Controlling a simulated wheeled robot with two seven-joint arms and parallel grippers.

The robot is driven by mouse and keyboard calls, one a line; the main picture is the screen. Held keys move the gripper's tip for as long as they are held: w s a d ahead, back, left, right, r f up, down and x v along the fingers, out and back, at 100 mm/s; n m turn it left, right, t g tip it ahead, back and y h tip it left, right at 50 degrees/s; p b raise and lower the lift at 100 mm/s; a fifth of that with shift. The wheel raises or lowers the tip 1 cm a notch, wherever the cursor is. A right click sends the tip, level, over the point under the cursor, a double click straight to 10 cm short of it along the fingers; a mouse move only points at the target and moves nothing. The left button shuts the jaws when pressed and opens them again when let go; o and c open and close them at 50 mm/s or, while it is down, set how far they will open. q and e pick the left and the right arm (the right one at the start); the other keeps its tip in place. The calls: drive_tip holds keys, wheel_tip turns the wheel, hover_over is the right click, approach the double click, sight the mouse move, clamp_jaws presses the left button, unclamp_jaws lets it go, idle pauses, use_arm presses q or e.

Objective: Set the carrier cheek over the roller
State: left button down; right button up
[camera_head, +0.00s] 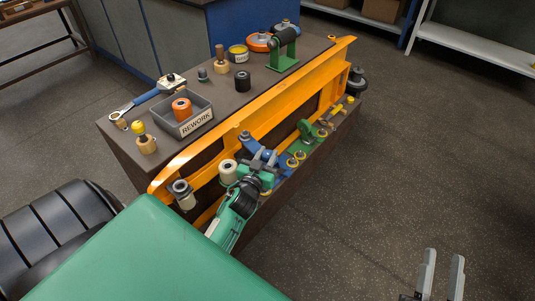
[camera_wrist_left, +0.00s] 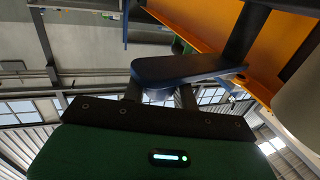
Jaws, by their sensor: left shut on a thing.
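My left gripper (camera_head: 262,164) is beside the near side of the orange fork frame (camera_head: 290,95). It is shut on a blue plate with rounded ends, the carrier cheek, which shows closely in the left wrist view (camera_wrist_left: 190,68); in the head view the gripper partly hides it. A cream roller (camera_head: 228,172) stands just left of the gripper. A pale cylinder at the wrist view's right edge (camera_wrist_left: 303,95) may be this roller. Whether cheek and roller touch cannot be told. My right gripper (camera_head: 440,277) is open and empty at lower right, away from the bench.
On the dark bench are a grey REWORK tray (camera_head: 187,121) with an orange roll, a blue-handled tool (camera_head: 150,95), a green stand (camera_head: 285,57) and small parts. A green block (camera_head: 305,131) and yellow-ringed parts (camera_head: 297,158) lie right of my left gripper. The floor at right is clear.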

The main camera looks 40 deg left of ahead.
use_arm(q)
drive_tip(key=c, duration=1.1)
unclamp_jaws()
drive_tip(key=shift+s, duration=0.1)
drive_tip(key=shift+s, duration=0.2)
drive_tip(key=p+v, duration=0.1)
drive_tip(key=v, duration=1.2)
drive_tip(key=shift+d+p, duration=0.15)
drive_tip(key=shift+p, duration=0.25)
use_arm(e)
wheel_tip(320, 180, down, 8)
drive_tip(key=s+a+g, duration=0.1)
drive_tip(key=a+g, duration=0.1)
drive_tip(key=g, duration=0.3)
drive_tip(key=shift+s+a, duration=0.15)
drive_tip(key=shift+s, duration=0.05)
use_arm(q)
drive_tip(key=shift+s, duration=0.1)
use_arm(e)
drive_tip(key=shift+r, duration=0.1)
